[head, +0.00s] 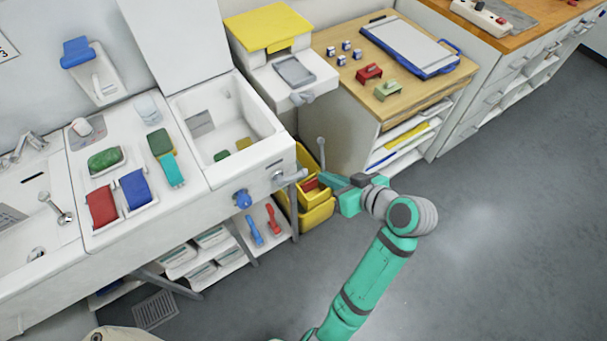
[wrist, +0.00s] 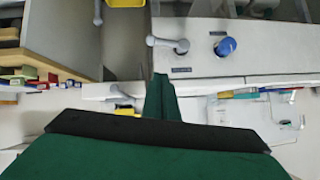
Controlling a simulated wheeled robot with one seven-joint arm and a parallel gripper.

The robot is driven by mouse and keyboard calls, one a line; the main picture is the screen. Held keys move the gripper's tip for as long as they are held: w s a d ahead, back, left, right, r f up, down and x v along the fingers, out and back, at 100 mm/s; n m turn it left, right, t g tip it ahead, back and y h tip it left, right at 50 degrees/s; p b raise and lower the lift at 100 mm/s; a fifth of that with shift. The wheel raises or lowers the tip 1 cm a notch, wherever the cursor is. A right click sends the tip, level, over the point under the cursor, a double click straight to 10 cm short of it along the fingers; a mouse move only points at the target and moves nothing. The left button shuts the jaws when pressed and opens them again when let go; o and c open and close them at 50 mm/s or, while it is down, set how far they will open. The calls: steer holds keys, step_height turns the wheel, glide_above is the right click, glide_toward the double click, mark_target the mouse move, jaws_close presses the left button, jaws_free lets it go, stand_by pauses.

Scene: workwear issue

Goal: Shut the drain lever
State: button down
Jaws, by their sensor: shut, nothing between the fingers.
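A grey lever (head: 290,177) with a rounded end is on the front panel of the open-lidded white basin (head: 182,112), near its right corner. Its arm lies roughly level and points right. In the wrist view the lever (wrist: 167,43) points left, above a small dark label too small to read. My gripper (head: 323,179) is shut and empty, just right of the lever's free end. In the wrist view the fingertips of my gripper (wrist: 160,79) are below the lever in the picture; a gap shows between them. Whether they differ in depth is hard to tell.
A blue knob (head: 243,199) is left of the lever on the same panel. Yellow bins (head: 318,215) stand below and behind my gripper. A white unit with a yellow lid (head: 268,27) and a wooden-topped table (head: 400,103) stand to the right. Open floor lies right of my arm.

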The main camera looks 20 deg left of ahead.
glide_above(304, 176)
steer(key=s+d, duration=0.2)
step_height(304, 176, down, 6)
steer(key=shift+s+a+f, duration=0.1)
steer(key=shift+a+f, duration=0.55)
steer(key=shift+f, duration=1.05)
